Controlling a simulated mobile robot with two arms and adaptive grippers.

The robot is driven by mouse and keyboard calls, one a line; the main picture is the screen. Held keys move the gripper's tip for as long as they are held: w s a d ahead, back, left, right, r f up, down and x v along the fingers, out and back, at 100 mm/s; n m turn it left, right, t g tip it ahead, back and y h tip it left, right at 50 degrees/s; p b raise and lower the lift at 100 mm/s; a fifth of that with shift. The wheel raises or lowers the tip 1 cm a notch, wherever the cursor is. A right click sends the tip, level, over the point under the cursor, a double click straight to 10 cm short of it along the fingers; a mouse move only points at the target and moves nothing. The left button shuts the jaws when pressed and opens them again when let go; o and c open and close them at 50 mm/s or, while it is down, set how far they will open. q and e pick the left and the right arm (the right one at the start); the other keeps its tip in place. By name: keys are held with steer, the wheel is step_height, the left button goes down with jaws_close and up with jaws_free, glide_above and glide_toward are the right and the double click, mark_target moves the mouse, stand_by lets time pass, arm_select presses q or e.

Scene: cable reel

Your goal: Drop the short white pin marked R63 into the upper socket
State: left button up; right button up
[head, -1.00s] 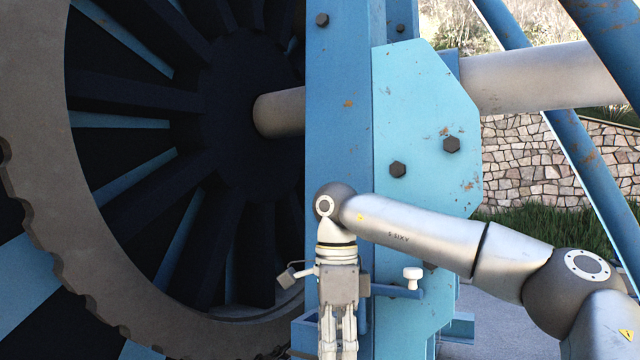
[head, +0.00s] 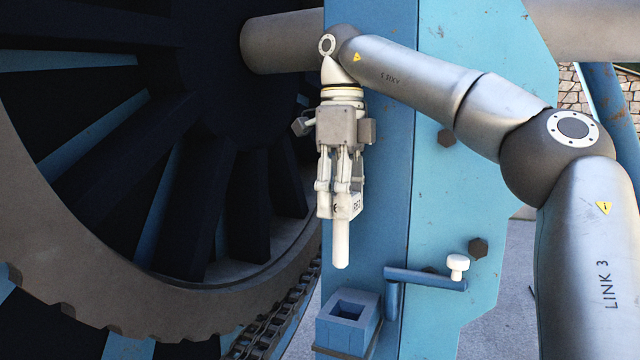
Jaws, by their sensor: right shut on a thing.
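My right gripper (head: 340,190) hangs pointing down in the upper middle of the head view, shut on the head of the short white pin (head: 341,240). The pin's block head shows dark lettering, partly legible as "R6", and its round shaft points straight down. A blue socket (head: 336,334) with a square dark opening on top is fixed low on the blue frame. The pin's tip is apart from it, appearing above the opening. Only this one socket is in view, so I cannot tell from the picture whether it is the upper one. My left gripper is not in view.
A blue crank (head: 425,279) with a white knob (head: 457,264) sticks out just right of the socket. The large toothed reel (head: 110,290) and a chain (head: 275,320) are on the left. The blue frame (head: 385,180) with bolts stands behind my right arm.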

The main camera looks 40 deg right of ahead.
mark_target(356, 212)
steer(key=s, duration=0.1)
steer(key=s+f, duration=0.1)
steer(key=s, duration=0.1)
steer(key=shift+s+f, duration=0.1)
steer(key=shift+f, duration=0.25)
steer(key=w+f, duration=0.2)
steer(key=f, duration=0.1)
steer(key=shift+f, duration=0.2)
steer(key=shift+s, duration=0.1)
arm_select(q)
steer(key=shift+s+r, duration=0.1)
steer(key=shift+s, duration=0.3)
arm_select(e)
steer(key=shift+s+r, duration=0.1)
steer(key=shift+s, duration=0.05)
steer(key=shift+f, duration=0.2)
